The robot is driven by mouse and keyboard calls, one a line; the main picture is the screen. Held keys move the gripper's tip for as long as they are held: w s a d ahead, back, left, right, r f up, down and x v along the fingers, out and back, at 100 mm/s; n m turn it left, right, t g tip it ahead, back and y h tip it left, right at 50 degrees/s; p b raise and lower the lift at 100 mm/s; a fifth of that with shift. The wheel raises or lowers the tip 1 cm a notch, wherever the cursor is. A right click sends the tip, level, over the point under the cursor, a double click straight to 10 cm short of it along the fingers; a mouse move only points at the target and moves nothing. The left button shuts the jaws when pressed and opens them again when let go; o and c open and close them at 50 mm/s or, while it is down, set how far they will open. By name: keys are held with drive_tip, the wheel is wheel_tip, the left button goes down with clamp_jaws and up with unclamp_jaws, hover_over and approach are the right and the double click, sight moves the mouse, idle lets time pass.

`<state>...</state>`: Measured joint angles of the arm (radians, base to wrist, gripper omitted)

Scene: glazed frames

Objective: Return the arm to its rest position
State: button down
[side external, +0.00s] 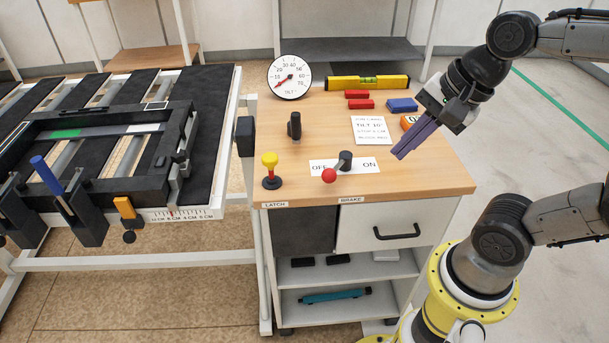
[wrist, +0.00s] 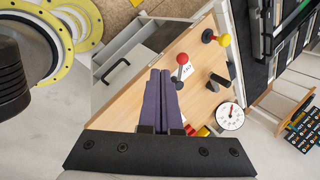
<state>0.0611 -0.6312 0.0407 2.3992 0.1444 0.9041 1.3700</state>
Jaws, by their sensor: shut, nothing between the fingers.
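My gripper (side external: 411,142) has long purple fingers and points down and left over the right part of the wooden bench top. Its fingers lie side by side, closed, with nothing between them. In the wrist view the shut fingers (wrist: 160,93) reach toward the brake lever (wrist: 182,66), which has a red ball. In the side view the red ball (side external: 329,175) of the brake lever is apart from the fingers, down and to their left, between the OFF and ON labels.
A yellow latch knob (side external: 270,163), a black knob (side external: 294,126), a dial (side external: 289,77), a yellow level (side external: 367,83) and red and blue blocks (side external: 402,105) are on the bench. A black frame (side external: 100,130) on a slatted table stands left. The floor at right is open.

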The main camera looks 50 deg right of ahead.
drive_tip(key=s+n, duration=0.1)
drive_tip(key=n, duration=0.4)
drive_tip(key=s+d+n, duration=0.1)
drive_tip(key=n, duration=0.5)
drive_tip(key=s+n+h, duration=0.1)
drive_tip(key=n, duration=0.5)
drive_tip(key=shift+d+f+t, duration=0.15)
drive_tip(key=shift+f+t, duration=0.15)
drive_tip(key=shift+f, duration=0.05)
